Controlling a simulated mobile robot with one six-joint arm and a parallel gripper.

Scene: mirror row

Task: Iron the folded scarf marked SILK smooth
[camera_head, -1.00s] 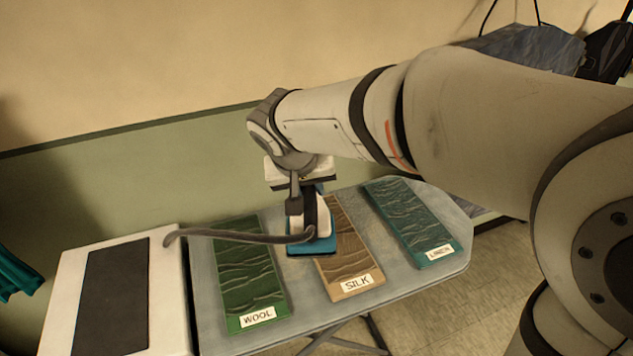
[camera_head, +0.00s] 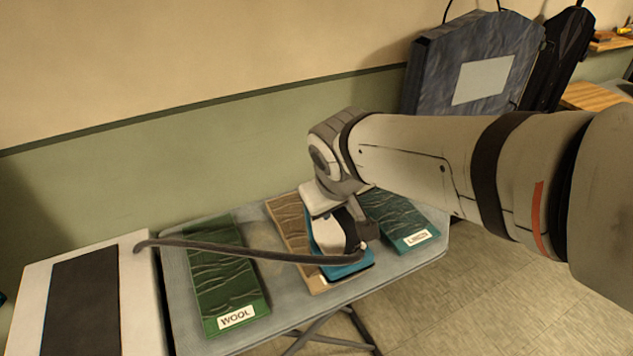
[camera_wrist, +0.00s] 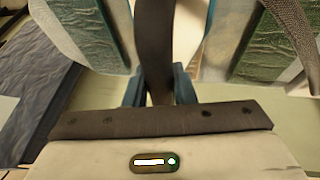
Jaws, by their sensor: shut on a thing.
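My gripper (camera_head: 352,222) is shut on the dark handle of a white and teal iron (camera_head: 327,234). The handle (camera_wrist: 154,45) also shows between my fingers in the wrist view. The iron is over the near and right part of a wrinkled brown scarf (camera_head: 288,216), the middle one on the ironing board. I cannot tell whether its sole touches the cloth. The scarf's far left part shows creases; its SILK label is hidden now. A green scarf marked WOOL (camera_head: 222,275) lies to the left, and a teal scarf marked LINEN (camera_head: 393,217) to the right.
A grey cord (camera_head: 225,246) runs left from the iron above the WOOL scarf. A white stand with a dark pad (camera_head: 85,305) adjoins the board's left end. A wall stands behind; a blue-grey padded board (camera_head: 430,75) leans there.

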